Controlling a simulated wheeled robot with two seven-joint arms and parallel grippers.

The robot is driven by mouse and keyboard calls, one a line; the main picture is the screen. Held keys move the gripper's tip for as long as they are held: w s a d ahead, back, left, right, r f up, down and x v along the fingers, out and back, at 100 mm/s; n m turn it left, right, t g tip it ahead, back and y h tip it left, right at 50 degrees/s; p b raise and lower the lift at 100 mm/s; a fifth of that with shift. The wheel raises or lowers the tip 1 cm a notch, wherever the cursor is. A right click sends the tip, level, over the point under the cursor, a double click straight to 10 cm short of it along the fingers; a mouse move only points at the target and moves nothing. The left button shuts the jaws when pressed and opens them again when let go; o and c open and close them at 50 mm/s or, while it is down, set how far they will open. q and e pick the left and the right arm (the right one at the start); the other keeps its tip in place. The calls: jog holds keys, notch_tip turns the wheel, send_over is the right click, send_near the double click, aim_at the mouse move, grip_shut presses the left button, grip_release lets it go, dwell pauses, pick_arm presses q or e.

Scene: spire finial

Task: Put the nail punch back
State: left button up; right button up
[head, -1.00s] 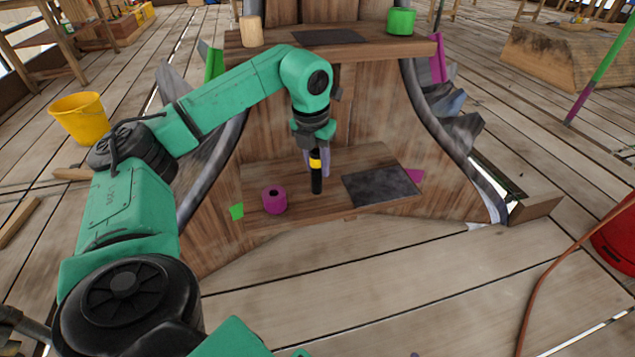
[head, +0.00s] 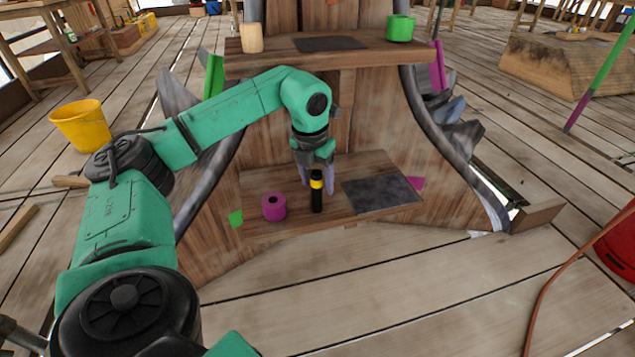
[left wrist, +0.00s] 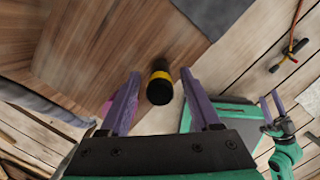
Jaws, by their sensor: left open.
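The nail punch (head: 317,193), a black cylinder with a yellow band, stands upright on the lower wooden shelf (head: 345,221), between a magenta ring-shaped piece (head: 274,207) and a dark grey square pad (head: 381,194). My left gripper (head: 317,184) is open, with its purple fingers on either side of the punch's upper part. In the left wrist view the punch (left wrist: 160,87) shows end-on between the fingertips, with a gap to each finger. My right gripper (left wrist: 270,97) shows small at the right of that view, its fingers apart and empty.
An upper shelf (head: 350,62) holds a wooden cylinder (head: 251,38), a dark pad (head: 330,44) and a green ring-shaped piece (head: 400,28). A yellow bucket (head: 80,125) stands at left. The plank floor in front is mostly clear.

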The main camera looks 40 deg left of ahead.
pick_arm(q)
notch_tip(320, 180, up, 10)
jog(key=s+p, duration=0.2)
jog(key=p, duration=0.1)
jog(key=d+f+m+g+h, duration=0.1)
jog(key=d+f+m+h, duration=0.35)
jog(key=d, duration=1.25)
jog(key=s+d+r+n+h, duration=0.1)
jog(key=s+d+n+h, duration=0.15)
jog(key=d+h, duration=0.55)
jog(key=s+d+r+n+h, duration=0.1)
jog(key=d+n+h, duration=0.3)
jog(key=d+h, duration=0.5)
jog(key=w+a+f+n+t+y, duration=0.1)
jog(key=a+f+n+t+y, duration=0.2)
jog(key=f+n+t+y, duration=0.65)
jog(key=w+a+f+n+t+y, duration=0.15)
jog(key=f+n+t, duration=0.35)
jog(key=n, duration=1)
jog(key=s+a+f+n+g+y, duration=0.1)
jog(key=s+f+n+g+y, duration=0.2)
jog(key=s+f, duration=0.5)
notch_tip(320, 180, down, 5)
jog(key=shift+s+a+r+n+g, duration=0.15)
jog(key=shift+s+a+n+g, duration=0.25)
jog(key=shift+n+g, duration=0.6)
pick_arm(e)
jog(key=shift+g, duration=0.4)
notch_tip(320, 180, up, 5)
jog(key=shift+d+f, duration=0.1)
